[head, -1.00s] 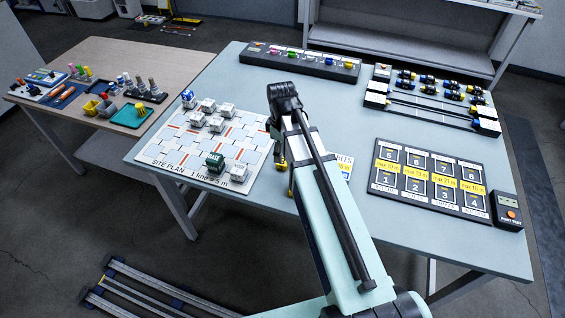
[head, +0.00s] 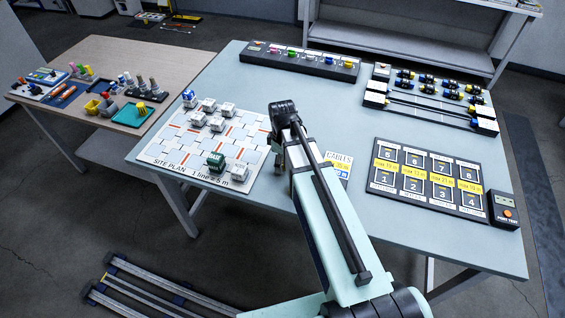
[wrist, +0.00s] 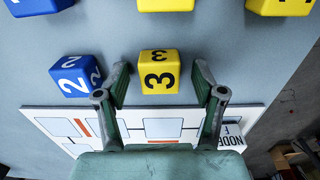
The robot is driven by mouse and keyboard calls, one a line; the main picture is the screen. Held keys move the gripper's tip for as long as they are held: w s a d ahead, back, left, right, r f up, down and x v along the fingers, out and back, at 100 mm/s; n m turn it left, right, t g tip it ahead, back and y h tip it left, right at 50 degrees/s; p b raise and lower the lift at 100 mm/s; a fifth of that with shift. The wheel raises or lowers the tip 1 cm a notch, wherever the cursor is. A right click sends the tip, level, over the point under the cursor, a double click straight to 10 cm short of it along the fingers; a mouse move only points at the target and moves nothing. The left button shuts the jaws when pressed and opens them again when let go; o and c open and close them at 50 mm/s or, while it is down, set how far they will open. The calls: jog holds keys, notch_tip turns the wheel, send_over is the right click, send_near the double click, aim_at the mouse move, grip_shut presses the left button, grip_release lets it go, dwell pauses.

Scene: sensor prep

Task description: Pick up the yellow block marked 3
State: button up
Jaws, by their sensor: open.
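In the wrist view, the yellow block marked 3 (wrist: 159,72) lies on the grey-blue table top. My gripper (wrist: 160,84) is open and empty, with one green finger on each side of the block's near part in the picture. I cannot tell how far above the table the fingertips are. In the head view, my arm covers this area and I cannot make out the block. A blue block marked 2 (wrist: 75,76) lies just left of the left finger.
Two more yellow blocks (wrist: 166,4) (wrist: 284,6) and another blue block (wrist: 38,5) lie at the wrist view's top edge. A white printed board (wrist: 250,112) lies below the yellow block. The site plan (head: 170,150) carries several small blocks; a black numbered panel (head: 398,206) lies right.

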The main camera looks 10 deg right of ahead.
jog(key=c, duration=1.1)
jog(key=shift+r, duration=0.15)
